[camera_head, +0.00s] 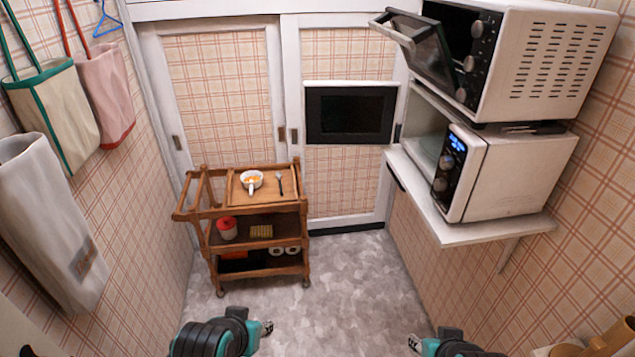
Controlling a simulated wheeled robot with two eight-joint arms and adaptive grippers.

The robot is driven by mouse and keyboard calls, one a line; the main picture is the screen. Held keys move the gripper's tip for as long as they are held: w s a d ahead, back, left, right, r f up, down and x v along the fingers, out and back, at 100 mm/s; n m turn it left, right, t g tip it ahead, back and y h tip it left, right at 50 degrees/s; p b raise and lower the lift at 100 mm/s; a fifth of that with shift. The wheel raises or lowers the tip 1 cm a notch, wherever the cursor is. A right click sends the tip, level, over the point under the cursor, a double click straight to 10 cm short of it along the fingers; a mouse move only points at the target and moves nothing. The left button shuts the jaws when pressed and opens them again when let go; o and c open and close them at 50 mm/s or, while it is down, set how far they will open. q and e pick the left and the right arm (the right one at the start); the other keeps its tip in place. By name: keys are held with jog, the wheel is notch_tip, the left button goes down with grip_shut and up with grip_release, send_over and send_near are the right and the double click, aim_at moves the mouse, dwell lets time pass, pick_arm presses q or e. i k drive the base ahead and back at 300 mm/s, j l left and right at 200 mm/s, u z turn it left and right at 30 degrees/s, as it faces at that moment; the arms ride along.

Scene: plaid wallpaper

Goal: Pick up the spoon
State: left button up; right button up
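The spoon (279,182) is small and dark grey. It lies on the wooden tray top (262,199) of a wooden trolley, just right of a white bowl (251,179) with orange contents and a white handle. My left gripper (269,327) is low in the picture, well in front of the trolley and far from the spoon. My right gripper (413,342) is at the bottom right, also far from it. Both fingertips are small and seen from above, so how far they are open is hard to tell. Nothing shows in either one.
The trolley's lower shelves hold a red and white container (227,229), a yellow item (261,231) and white rolls (284,250). A wall shelf (480,233) at right carries a microwave (507,176); an oven (545,65) with its door open is above. The floor (335,290) before the trolley is clear.

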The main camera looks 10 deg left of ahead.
aim_at(278, 173)
jog(key=i+j+z, duration=0.35)
jog(key=z, duration=0.15)
jog(key=i+j+z, duration=0.25)
jog(key=j+z, duration=0.2)
jog(key=i+j, duration=0.15)
jog(key=j, duration=0.25)
jog(key=i+j+z, duration=0.1)
jog(key=j, duration=0.25)
jog(key=i+j, duration=0.15)
jog(key=j, duration=0.25)
jog(key=i+j, duration=0.1)
jog(key=j, duration=0.3)
jog(key=i+j+z, duration=0.1)
jog(key=j, duration=0.3)
